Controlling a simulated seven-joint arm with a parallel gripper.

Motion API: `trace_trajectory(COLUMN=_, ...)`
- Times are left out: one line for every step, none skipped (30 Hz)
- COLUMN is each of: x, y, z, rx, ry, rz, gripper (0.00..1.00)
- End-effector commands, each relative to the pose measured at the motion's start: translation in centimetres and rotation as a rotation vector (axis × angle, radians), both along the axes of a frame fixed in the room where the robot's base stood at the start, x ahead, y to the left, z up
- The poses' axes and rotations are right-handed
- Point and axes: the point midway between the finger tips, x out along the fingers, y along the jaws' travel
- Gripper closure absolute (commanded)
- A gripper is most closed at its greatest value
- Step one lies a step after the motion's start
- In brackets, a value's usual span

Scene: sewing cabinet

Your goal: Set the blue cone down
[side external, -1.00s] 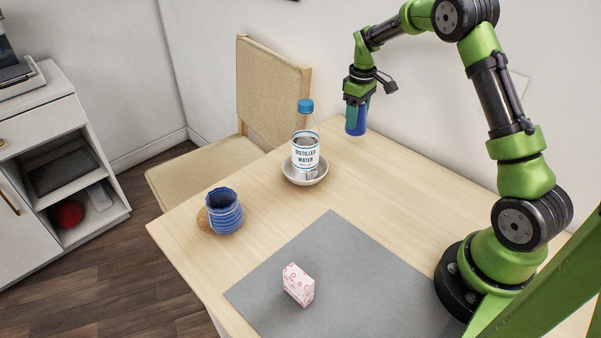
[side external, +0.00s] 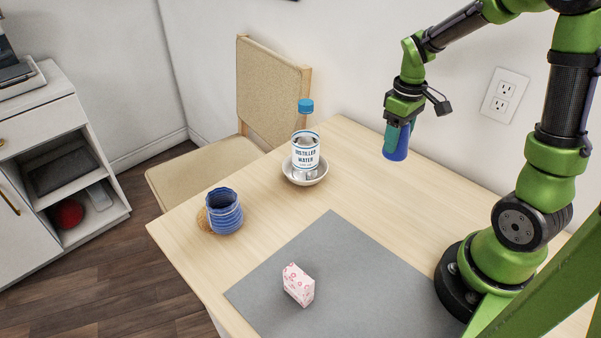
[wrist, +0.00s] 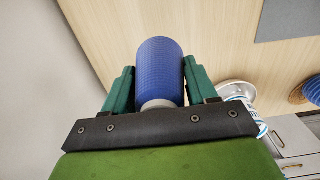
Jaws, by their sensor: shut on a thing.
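The blue cone (side external: 396,148) is a blue thread-cone shape held between the fingers of my gripper (side external: 398,132). It hangs in the air over the back right part of the wooden table, apart from the tabletop. In the wrist view the blue cone (wrist: 160,68) sits between the two green fingers of my gripper (wrist: 160,85), with a pale end toward the palm. My gripper is shut on it and points downward. The far end of the cone is clear of anything.
A water bottle (side external: 305,154) stands in a white bowl (side external: 306,181) left of my gripper. A pink patterned box (side external: 298,285) sits on the grey mat (side external: 350,290). The wood (side external: 350,190) below my gripper is bare.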

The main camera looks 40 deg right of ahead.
Motion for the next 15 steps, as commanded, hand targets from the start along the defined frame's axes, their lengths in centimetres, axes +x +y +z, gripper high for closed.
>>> trace_trajectory(x=-0.1, y=0.0, z=-0.8, rx=0.002, ry=0.006, rz=-0.006, gripper=0.74)
trace_trajectory(x=-0.1, y=0.0, z=-1.3, rx=0.002, ry=0.007, rz=-0.006, gripper=0.74)
trace_trajectory(x=-0.1, y=0.0, z=-1.9, rx=0.002, ry=0.008, rz=-0.005, gripper=0.74)
trace_trajectory(x=-0.1, y=0.0, z=-2.4, rx=0.002, ry=0.007, rz=-0.005, gripper=0.74)
trace_trajectory(x=-0.1, y=0.0, z=-2.8, rx=0.002, ry=0.007, rz=-0.005, gripper=0.74)
trace_trajectory(x=-0.1, y=0.0, z=-3.2, rx=0.001, ry=0.006, rz=-0.004, gripper=0.74)
trace_trajectory(x=-0.1, y=0.0, z=-3.4, rx=0.002, ry=0.006, rz=-0.004, gripper=0.74)
trace_trajectory(x=-0.1, y=0.0, z=-3.7, rx=0.001, ry=0.005, rz=-0.004, gripper=0.74)
trace_trajectory(x=-0.1, y=0.0, z=-4.1, rx=0.002, ry=0.005, rz=-0.004, gripper=0.74)
trace_trajectory(x=-0.1, y=0.0, z=-4.6, rx=0.002, ry=0.006, rz=-0.004, gripper=0.74)
trace_trajectory(x=-0.1, y=0.0, z=-5.0, rx=0.002, ry=0.007, rz=-0.004, gripper=0.74)
trace_trajectory(x=-0.1, y=0.0, z=-5.7, rx=0.002, ry=0.006, rz=-0.005, gripper=0.74)
trace_trajectory(x=-0.1, y=0.0, z=-6.2, rx=0.002, ry=0.008, rz=-0.005, gripper=0.74)
trace_trajectory(x=-0.1, y=0.0, z=-6.5, rx=0.002, ry=0.007, rz=-0.005, gripper=0.74)
trace_trajectory(x=-0.1, y=0.0, z=-7.0, rx=0.002, ry=0.006, rz=-0.005, gripper=0.74)
